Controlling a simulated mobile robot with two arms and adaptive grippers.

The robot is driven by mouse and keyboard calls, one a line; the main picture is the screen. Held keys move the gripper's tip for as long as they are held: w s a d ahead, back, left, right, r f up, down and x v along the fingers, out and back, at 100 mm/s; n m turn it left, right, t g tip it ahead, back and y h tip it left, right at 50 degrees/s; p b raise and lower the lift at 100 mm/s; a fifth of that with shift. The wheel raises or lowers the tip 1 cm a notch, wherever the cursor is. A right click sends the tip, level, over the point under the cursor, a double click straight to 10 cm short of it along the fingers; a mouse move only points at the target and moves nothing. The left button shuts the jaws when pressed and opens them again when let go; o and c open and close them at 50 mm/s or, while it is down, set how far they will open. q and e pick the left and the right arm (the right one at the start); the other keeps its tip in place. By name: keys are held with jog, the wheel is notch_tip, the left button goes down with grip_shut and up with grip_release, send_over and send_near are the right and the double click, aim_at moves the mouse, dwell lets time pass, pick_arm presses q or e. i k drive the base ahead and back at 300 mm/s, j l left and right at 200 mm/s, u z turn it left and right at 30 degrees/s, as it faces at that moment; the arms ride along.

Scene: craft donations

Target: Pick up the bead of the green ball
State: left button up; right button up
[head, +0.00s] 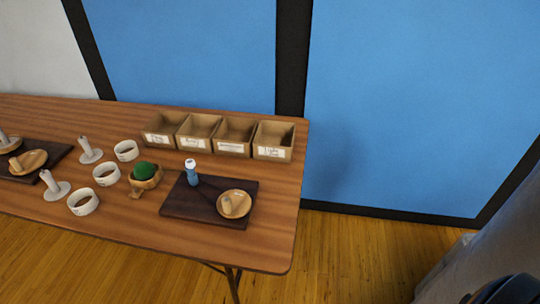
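A green ball (145,170) sits in a small wooden bowl-like holder (149,184) on the wooden table, left of a dark board. I cannot make out a separate bead on or beside the green ball at this size. A small blue piece with a white round top (191,165) stands upright on the dark board (190,208). Neither of my grippers can be made out in the head view.
Several labelled open boxes (234,148) line the table's back right. White rings (83,202) and white posts on round bases (55,187) stand left of the ball. A wooden dish (234,204) lies on the dark board. The table's right end (280,220) is clear.

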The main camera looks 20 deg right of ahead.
aim_at(191, 164)
jog(key=z, duration=0.25)
jog(key=i+j+z, duration=0.1)
jog(key=j+z, duration=0.15)
jog(key=i+j+z, duration=0.1)
jog(key=j+z, duration=0.2)
jog(key=j, duration=0.15)
jog(key=j+z, duration=0.25)
jog(key=i+j, duration=0.05)
jog(key=j, duration=0.05)
